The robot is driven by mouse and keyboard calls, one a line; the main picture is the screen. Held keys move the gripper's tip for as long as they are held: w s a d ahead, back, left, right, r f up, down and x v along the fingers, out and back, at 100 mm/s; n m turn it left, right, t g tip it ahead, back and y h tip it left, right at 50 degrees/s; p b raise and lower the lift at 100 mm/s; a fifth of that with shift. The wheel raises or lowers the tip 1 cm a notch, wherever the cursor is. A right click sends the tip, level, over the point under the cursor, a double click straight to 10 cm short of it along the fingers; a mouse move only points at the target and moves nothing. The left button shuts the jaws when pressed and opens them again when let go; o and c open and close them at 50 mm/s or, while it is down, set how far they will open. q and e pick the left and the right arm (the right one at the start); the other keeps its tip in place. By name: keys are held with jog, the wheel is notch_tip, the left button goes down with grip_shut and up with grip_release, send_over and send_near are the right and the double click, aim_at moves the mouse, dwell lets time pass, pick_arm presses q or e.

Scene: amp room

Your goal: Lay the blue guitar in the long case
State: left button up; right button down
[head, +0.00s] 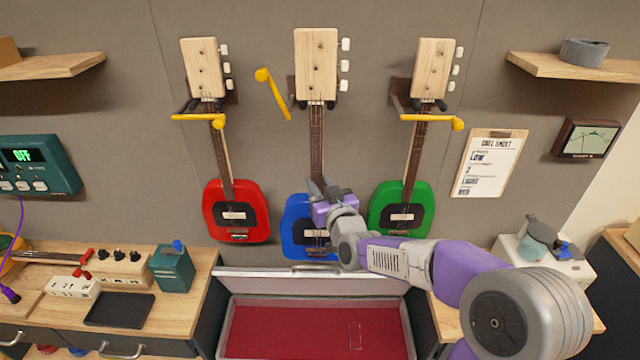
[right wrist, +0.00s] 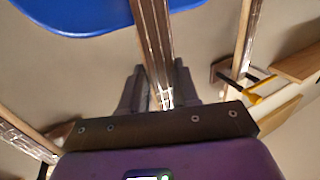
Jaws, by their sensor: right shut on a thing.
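The blue guitar (head: 296,232) hangs upright in the middle of the wall, its wooden headstock (head: 316,62) at the hanger. Its yellow latch bar (head: 272,92) is swung up to the left, clear of the neck. My right gripper (head: 320,188) is shut on the guitar's neck just above the body; the neck also shows between the fingers in the right wrist view (right wrist: 153,45). My arm hides part of the body. The long case (head: 285,330) lies open and empty below, red-lined, its grey lid (head: 270,285) at the back. My left gripper is out of view.
A red guitar (head: 251,195) and a green guitar (head: 418,192) hang on either side, with yellow bars across their necks. Benches flank the case; the left one holds a black tray (head: 120,310) and a teal box (head: 172,268). Wall shelves stand at both sides.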

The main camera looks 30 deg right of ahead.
jog(key=s+a+b, duration=0.2)
jog(key=s+a, duration=0.2)
jog(key=s, duration=0.2)
jog(key=shift+s+r, duration=0.2)
jog(key=shift+r, duration=0.05)
dwell(0.5)
